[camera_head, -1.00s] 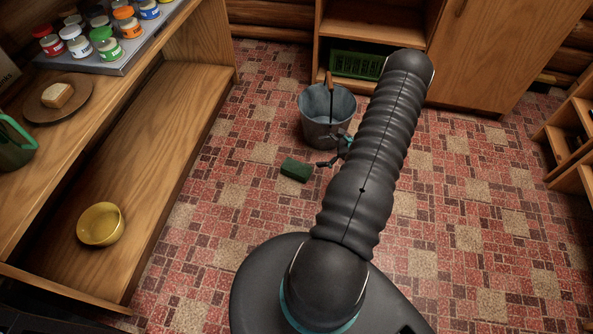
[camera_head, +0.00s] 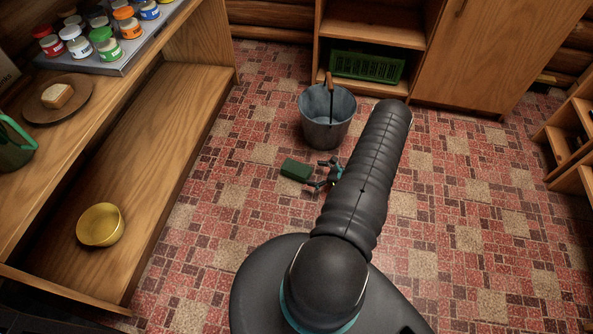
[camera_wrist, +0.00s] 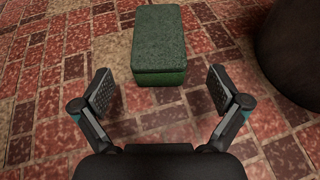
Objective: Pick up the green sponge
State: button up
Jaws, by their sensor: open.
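The green sponge (camera_head: 296,169) lies on the red patterned floor, in front of the metal bucket. In the wrist view the sponge (camera_wrist: 159,47) is a dark green block at the top middle, fully visible. My gripper (camera_head: 314,174) is low over the floor, just right of the sponge in the head view. In the wrist view my gripper (camera_wrist: 158,92) is open and empty. Its two fingers stand wider apart than the sponge, and the sponge lies ahead of the gap between them. I cannot tell the exact height of the fingertips.
A grey metal bucket (camera_head: 318,132) stands just behind the sponge. A wooden shelf unit (camera_head: 150,130) on the left holds a yellow bowl (camera_head: 100,225), a plate and several jars. A green crate (camera_head: 366,67) sits in the rear cabinet. Floor left of the sponge is clear.

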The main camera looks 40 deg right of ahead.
aim_at(306, 171)
jog(key=shift+x, duration=2.95)
jog(key=shift+r, duration=0.15)
jog(key=shift+a, duration=0.1)
jog(key=c, duration=0.9)
